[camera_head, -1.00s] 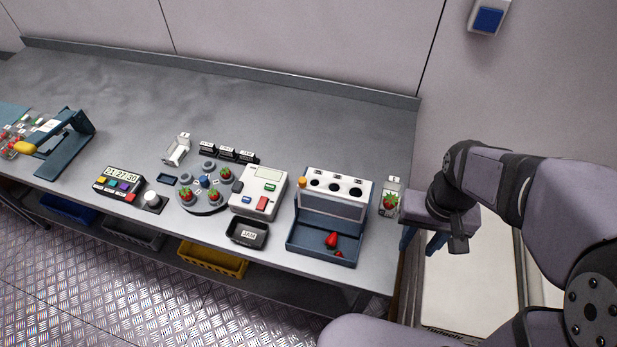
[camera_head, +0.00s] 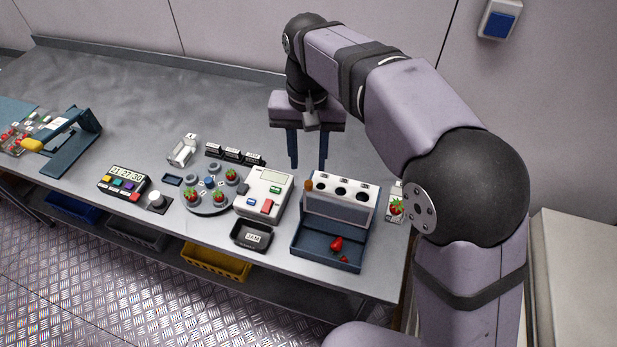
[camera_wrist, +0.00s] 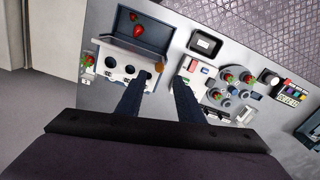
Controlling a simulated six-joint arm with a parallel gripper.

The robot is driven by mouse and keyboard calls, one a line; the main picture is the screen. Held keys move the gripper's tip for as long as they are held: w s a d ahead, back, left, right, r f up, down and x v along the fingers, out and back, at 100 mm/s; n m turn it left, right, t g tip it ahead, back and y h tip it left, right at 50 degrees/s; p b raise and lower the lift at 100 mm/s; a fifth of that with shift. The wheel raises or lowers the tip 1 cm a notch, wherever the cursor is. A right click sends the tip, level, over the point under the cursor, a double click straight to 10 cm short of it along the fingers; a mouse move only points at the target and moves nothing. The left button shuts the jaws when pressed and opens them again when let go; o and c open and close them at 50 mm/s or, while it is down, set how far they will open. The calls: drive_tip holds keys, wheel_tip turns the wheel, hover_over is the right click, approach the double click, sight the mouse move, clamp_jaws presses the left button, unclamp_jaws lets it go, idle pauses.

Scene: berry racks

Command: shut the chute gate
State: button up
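The chute unit (camera_head: 338,205) stands near the table's right end. It has a white top with three dark holes and a blue tray in front holding red berries (camera_head: 336,244). An orange-brown knob (camera_head: 308,185) stands at the top's left end; it also shows in the wrist view (camera_wrist: 159,68). I cannot tell the gate's position. My gripper (camera_head: 309,168) is above and behind the chute's left end, fingers pointing down. In the wrist view its fingers (camera_wrist: 162,77) are apart, with the knob between their tips in the picture. It is empty and appears not to touch the knob.
A white scale (camera_head: 262,194) stands close left of the chute, with a black JAM tray (camera_head: 251,236) before it. A round berry stand (camera_head: 209,197) is further left. A berry card (camera_head: 396,205) lies to the right. The table's back is clear.

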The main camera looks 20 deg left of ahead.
sight(309, 183)
drive_tip(key=shift+f+p, duration=1.1)
drive_tip(key=shift+f, duration=2.6)
clamp_jaws()
